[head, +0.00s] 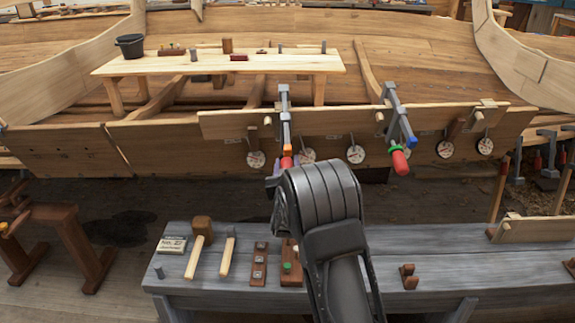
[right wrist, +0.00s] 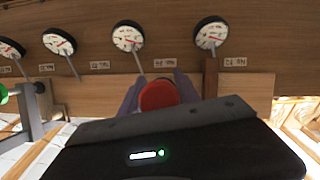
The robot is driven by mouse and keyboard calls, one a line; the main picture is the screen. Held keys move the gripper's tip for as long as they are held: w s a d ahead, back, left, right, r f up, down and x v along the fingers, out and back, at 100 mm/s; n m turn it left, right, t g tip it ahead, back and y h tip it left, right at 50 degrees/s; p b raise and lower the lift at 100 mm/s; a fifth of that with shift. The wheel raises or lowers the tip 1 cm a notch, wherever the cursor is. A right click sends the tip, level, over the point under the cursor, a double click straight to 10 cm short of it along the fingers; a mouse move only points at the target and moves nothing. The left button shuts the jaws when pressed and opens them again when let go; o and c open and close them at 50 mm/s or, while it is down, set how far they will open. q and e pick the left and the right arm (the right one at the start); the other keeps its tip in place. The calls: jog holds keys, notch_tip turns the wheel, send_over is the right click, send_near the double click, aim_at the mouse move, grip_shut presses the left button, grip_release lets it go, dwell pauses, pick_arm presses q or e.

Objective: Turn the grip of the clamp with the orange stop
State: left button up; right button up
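The clamp with the orange stop (head: 287,149) hangs on the hull plank, its grey bar upright and its red grip (head: 287,162) pointing down. In the right wrist view the end of the red grip (right wrist: 158,95) sits between my two purplish fingers. My right gripper (head: 284,180) is at this grip, partly hidden by my own wrist in the head view. The fingers lie close along both sides of the grip; whether they press on it I cannot tell. My left gripper is not in view.
Several round dials (head: 355,154) line the plank. A grey bench (head: 210,265) below holds mallets and small blocks. A pale table (head: 290,65) stands behind the plank.

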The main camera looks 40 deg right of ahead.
grip_shut()
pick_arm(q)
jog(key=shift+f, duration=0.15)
